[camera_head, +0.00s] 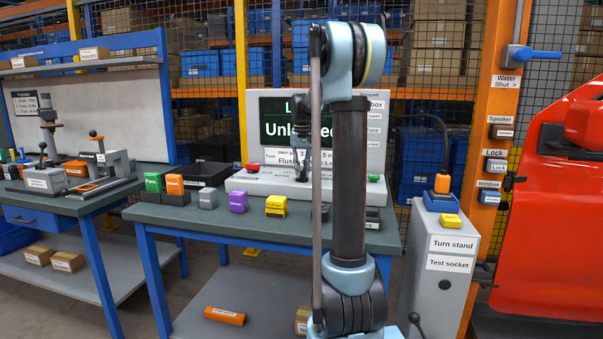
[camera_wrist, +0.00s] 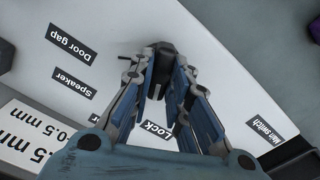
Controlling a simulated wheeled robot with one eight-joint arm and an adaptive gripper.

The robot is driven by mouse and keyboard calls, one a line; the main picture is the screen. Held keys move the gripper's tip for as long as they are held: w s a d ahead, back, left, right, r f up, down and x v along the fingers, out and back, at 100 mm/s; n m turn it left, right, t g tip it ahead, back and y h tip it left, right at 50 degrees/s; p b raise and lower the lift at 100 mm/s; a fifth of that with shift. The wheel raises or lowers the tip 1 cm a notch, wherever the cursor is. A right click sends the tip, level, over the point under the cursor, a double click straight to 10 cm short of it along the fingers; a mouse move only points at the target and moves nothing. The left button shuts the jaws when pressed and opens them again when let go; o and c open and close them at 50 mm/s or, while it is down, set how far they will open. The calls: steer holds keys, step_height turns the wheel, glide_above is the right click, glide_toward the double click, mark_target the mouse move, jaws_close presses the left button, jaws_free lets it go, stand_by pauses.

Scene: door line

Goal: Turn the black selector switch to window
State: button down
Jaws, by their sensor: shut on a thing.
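The black selector switch (camera_wrist: 158,58) shows in the wrist view on a white panel face. My gripper (camera_wrist: 160,78) points at the panel, with its blue and grey fingers closed on the two sides of the switch. A "Lock" label (camera_wrist: 153,130) lies between the fingers, and "Speaker" and "Door gap" labels lie to the left. No "window" label is readable there, and part of one label is hidden by a finger. In the head view, my gripper (camera_head: 302,165) is at the front of the white test console (camera_head: 262,183), and the switch is hidden.
The console screen (camera_head: 276,122) reads "Unlo…ed", partly covered by my arm. A red button (camera_head: 253,168) and a green button (camera_head: 374,178) sit on the console. Coloured blocks, such as a yellow one (camera_head: 276,206), stand along the bench. A red car door (camera_head: 560,200) is at right.

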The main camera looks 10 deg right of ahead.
mark_target(302, 171)
steer(key=n, duration=0.6)
steer(key=shift+n, duration=0.4)
stand_by(0.4)
steer(key=c, duration=1.5)
jaws_free()
steer(key=shift+r, duration=0.1)
step_height(302, 171, up, 12)
steer(key=shift+w+f, duration=0.1)
steer(key=shift+f, duration=0.05)
